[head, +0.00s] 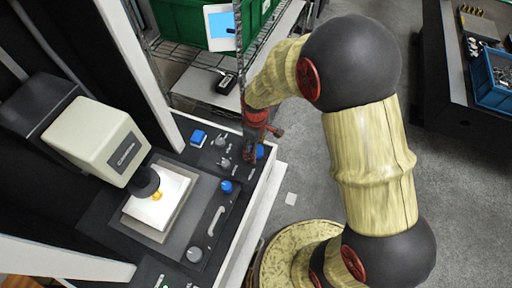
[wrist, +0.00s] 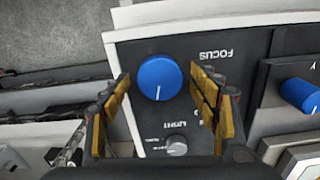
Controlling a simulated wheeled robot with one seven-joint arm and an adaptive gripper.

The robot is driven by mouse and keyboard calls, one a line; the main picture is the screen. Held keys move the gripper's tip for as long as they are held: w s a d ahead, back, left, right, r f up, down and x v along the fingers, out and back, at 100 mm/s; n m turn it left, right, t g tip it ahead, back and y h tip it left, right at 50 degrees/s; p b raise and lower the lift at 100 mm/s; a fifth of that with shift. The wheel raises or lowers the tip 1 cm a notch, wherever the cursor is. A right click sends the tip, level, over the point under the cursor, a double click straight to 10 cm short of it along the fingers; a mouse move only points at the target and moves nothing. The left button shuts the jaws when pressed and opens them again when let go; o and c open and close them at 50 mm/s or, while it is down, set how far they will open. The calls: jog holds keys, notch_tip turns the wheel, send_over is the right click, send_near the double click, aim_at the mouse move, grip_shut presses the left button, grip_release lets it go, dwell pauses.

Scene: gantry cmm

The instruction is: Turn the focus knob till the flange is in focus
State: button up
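The blue focus knob (wrist: 159,78) with a white pointer line sits on a dark panel beside the upside-down word FOCUS in the wrist view. In the head view the focus knob (head: 260,151) shows partly behind my gripper (head: 254,150). My gripper (wrist: 160,88) is open, with one yellow-padded finger on each side of the knob in the picture. Gaps show between the pads and the knob; I cannot tell how far the tips are above the panel. A small yellowish part (head: 157,196), probably the flange, lies on the bright stage under the lens.
A grey light knob (wrist: 176,146) is close to the focus knob. Another blue knob (wrist: 300,94) is at the right. The measuring head (head: 97,140) overhangs the stage. A small screen (head: 221,27) with a blue picture stands at the back; its sharpness is unreadable.

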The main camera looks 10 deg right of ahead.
jog(key=shift+c, duration=1.2)
jog(key=c, duration=0.7)
jog(key=shift+c, duration=0.5)
jog(key=m+p, duration=0.1)
jog(key=m, duration=0.3)
jog(key=shift+m, duration=0.4)
jog(key=o, duration=1)
jog(key=shift+o, duration=0.8)
